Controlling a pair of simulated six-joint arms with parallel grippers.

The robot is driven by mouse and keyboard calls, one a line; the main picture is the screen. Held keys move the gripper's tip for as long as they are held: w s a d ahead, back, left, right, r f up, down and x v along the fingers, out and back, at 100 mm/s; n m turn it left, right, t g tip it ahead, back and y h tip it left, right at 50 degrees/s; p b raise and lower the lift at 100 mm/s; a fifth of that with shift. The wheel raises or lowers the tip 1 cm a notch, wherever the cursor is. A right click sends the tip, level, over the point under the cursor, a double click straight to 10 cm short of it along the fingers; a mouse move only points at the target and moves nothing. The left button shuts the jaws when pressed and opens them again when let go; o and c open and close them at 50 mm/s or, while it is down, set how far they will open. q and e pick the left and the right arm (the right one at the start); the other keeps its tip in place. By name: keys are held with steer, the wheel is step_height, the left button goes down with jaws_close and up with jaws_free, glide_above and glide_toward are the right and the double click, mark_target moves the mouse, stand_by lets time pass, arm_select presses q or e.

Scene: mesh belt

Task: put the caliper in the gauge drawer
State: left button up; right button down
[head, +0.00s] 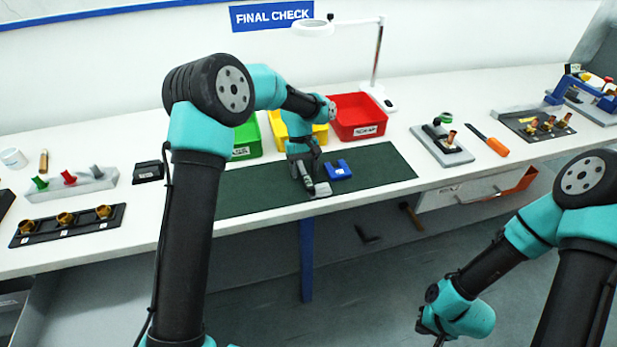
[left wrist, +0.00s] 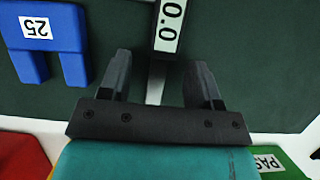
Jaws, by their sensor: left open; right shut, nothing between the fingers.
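The caliper (head: 321,189) lies on the dark green mat (head: 385,165) near the table's front edge. A drawer (head: 452,197) under the table's right part looks pulled out, with orange inside. My right gripper (head: 433,328) is shut and empty, low in front of the table.
A blue block (head: 338,171) marked 25 lies right beside the caliper. Green (head: 247,138), yellow (head: 279,131) and red (head: 357,117) bins stand behind the mat. A lamp (head: 378,60), a gauge stand (head: 442,140) and an orange-handled tool (head: 491,143) are further right.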

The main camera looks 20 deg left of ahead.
stand_by(0.4)
arm_select(q)
jaws_close()
stand_by(0.4)
